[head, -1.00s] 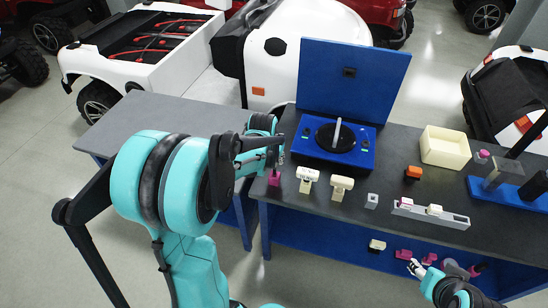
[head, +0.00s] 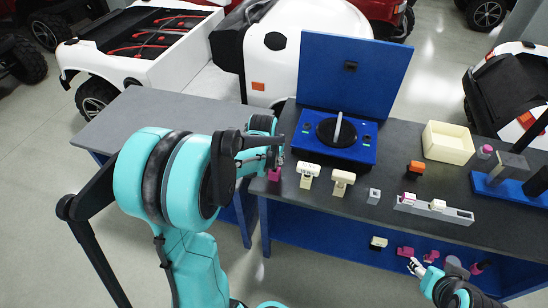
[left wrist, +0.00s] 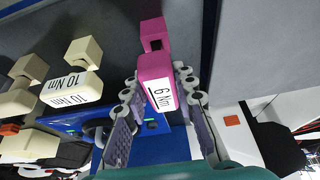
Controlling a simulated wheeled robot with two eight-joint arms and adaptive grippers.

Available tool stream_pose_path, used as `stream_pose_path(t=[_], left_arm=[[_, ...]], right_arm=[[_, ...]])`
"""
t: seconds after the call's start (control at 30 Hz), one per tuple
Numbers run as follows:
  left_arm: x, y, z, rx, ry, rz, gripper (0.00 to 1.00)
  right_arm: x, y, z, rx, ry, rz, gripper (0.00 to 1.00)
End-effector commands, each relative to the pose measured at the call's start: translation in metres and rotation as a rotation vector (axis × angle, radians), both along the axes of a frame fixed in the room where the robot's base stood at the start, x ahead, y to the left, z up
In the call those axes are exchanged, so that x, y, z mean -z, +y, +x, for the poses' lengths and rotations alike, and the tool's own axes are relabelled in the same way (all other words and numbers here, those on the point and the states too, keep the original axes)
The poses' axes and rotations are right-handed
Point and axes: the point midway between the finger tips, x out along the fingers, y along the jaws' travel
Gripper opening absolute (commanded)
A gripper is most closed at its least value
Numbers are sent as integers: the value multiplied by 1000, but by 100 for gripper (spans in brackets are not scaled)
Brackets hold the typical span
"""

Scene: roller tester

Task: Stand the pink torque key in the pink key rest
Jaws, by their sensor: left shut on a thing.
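The pink torque key (left wrist: 159,84), its head labelled "6 Nm", is between the fingertips of my left gripper (left wrist: 161,88) in the left wrist view. The gripper is shut on it. The pink key rest (left wrist: 155,31), a block with a dark opening, lies directly beyond the key and overlaps it in this view. In the head view the pink rest (head: 274,174) stands at the bench's left front corner, just below my left gripper (head: 278,158). The arm hides the key there. I cannot tell whether its stem is inside the rest. My right gripper (head: 415,267) is low at right, too small to judge.
A blue tester (head: 304,150) with a raised lid is behind. A grey block (head: 374,196), a grey rail (head: 460,215) and a cream bin (head: 447,143) are farther right.

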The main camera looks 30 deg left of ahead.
Motion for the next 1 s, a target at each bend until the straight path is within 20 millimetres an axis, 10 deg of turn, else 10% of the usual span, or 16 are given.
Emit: stream_pose_path(t=[0.5, 0.53, 0.6, 1.0], left_arm=[[17, 0, 0, 0, 0, 0, 0], [16, 0, 0, 0, 0, 0, 31], [15, 0, 0, 0, 0, 0, 50], [10, -1, -2, 0, 0, 0, 50]], right_arm=[[14, 0, 0, 0, 0, 0, 49], [13, 0, 0, 0, 0, 0, 49], [13, 0, 0, 0, 0, 0, 49], [12, 0, 0, 0, 0, 0, 49]])
